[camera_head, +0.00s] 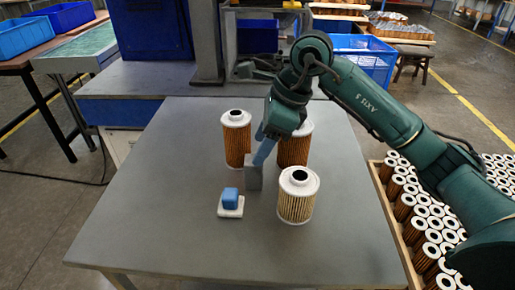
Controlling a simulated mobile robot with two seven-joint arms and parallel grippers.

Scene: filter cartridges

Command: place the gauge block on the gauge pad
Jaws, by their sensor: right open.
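The small blue gauge block (230,195) sits on the pale gauge pad (232,212) on the grey table, left of the front filter cartridge. The block appears to rest on the pad and stands upright. My right gripper (260,157) is open, with bluish fingers pointing down, behind and to the right of the block and apart from it. My left gripper is not in view.
Filter cartridges stand close around the gripper: one at left (236,140), one behind the gripper (295,148), one in front at right (298,195). A crate of many cartridges (408,235) is right of the table (150,215). The table's left and front are clear.

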